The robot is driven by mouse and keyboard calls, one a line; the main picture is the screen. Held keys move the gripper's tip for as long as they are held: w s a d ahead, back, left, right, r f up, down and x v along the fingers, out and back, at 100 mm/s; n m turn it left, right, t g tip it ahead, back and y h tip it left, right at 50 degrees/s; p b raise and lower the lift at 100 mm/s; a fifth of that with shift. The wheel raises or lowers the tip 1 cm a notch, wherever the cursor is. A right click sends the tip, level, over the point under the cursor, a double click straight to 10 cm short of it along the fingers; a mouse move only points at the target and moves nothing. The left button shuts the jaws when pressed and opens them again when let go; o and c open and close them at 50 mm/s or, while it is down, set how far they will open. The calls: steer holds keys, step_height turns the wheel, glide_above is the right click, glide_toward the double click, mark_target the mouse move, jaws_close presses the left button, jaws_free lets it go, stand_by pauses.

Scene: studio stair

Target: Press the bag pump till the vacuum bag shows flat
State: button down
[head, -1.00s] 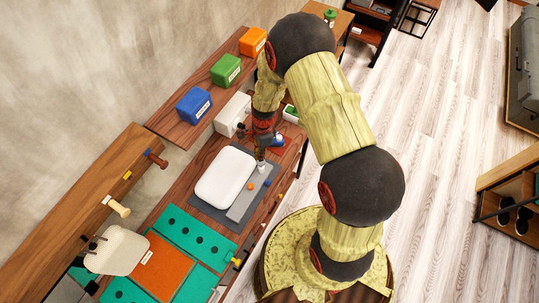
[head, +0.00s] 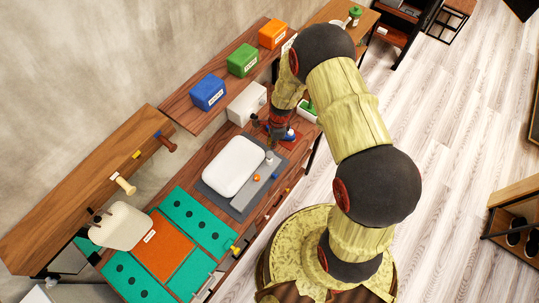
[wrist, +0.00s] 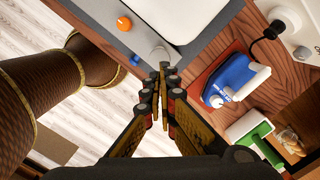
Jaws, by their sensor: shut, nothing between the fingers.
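The white vacuum bag (head: 234,167) lies on a grey mat (head: 208,188) and looks smooth and rounded; its edge also shows in the wrist view (wrist: 185,12). Beside its right edge is a grey strip (head: 247,195) with a short light-grey upright cylinder (head: 269,157), which looks like the pump. In the wrist view this cylinder (wrist: 158,53) stands just beyond my fingertips. My gripper (wrist: 164,72) is shut and empty, close to the cylinder; I cannot tell whether it touches. In the head view my gripper (head: 275,142) is partly hidden and dark.
An orange knob (wrist: 124,24) and a blue knob (wrist: 135,60) sit near the cylinder. A blue iron-like object (wrist: 232,82) on a red base and a green-handled item (wrist: 258,138) stand to the right. A white box (head: 246,103) stands behind. Open floor lies right of the bench.

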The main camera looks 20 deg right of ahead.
mark_target(272, 154)
steer(key=shift+a+f+b, duration=0.15)
steer(key=shift+f+b, duration=0.75)
steer(key=shift+f, duration=0.55)
steer(key=shift+a+f+b, duration=0.15)
steer(key=shift+f+b, duration=0.7)
steer(key=shift+f, duration=0.6)
step_height(272, 154, down, 5)
steer(key=b, duration=0.3)
steer(key=shift+r, duration=0.4)
steer(key=shift+s+d+r, duration=0.2)
steer(key=shift+d+r, duration=0.05)
steer(key=shift+d, duration=0.55)
steer(key=shift+s+d+r, duration=0.15)
steer(key=shift+d+r, duration=0.1)
steer(key=shift+d, duration=0.5)
steer(key=shift+r, duration=0.1)
